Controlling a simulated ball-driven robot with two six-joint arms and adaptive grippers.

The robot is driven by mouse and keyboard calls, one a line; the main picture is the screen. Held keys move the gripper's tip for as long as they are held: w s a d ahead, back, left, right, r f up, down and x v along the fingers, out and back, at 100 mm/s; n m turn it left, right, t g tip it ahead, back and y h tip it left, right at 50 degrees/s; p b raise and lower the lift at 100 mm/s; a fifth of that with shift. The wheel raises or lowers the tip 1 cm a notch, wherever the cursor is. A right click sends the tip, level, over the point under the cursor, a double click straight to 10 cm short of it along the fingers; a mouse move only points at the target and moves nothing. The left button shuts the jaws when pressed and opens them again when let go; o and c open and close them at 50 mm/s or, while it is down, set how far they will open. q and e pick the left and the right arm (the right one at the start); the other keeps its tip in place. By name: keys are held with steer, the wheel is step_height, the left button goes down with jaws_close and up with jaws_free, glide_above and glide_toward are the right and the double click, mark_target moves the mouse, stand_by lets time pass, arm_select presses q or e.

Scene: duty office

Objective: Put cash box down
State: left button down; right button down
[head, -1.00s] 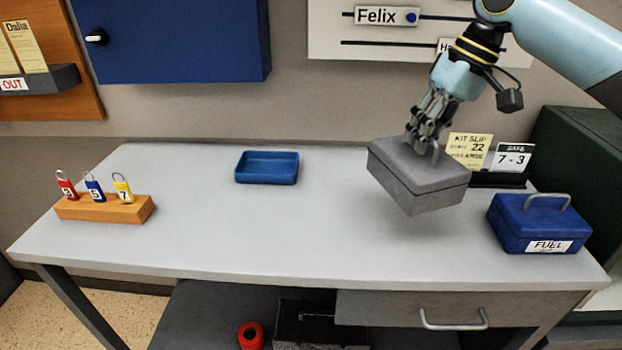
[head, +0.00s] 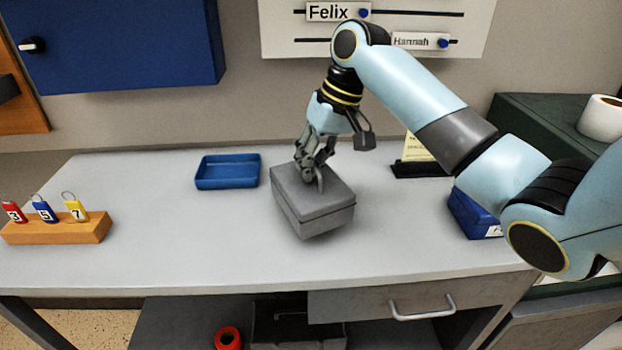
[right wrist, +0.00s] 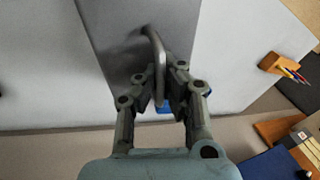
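The grey cash box (head: 309,215) is over the middle of the desk, just right of the blue tray, and looks slightly tilted. I cannot tell whether its underside touches the desktop. My right gripper (head: 317,178) is above it, shut on its lid handle (head: 320,181). In the right wrist view the box (right wrist: 122,32) and its handle (right wrist: 157,50) show, with the handle between the fingers (right wrist: 160,88). My left gripper is in neither view.
The grey desk (head: 150,250) is clear in front and to the left. The blue tray (head: 228,186) is close by. A padlock block (head: 60,230) stands at far left. A blue box (head: 470,213) at right is partly hidden by my arm, near a slip stand (head: 420,170).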

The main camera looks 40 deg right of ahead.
step_height(320, 180, down, 3)
steer(key=shift+f, duration=0.15)
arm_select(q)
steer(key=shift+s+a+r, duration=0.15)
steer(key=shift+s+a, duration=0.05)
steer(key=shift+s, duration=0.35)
arm_select(e)
steer(key=shift+f, duration=0.1)
steer(key=shift+s+f, duration=0.1)
steer(key=shift+f, duration=0.1)
steer(key=c, duration=1.5)
jaws_free()
steer(key=shift+r, duration=0.1)
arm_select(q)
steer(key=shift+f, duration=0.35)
arm_select(e)
steer(key=v, duration=1.2)
steer(key=shift+r, duration=0.1)
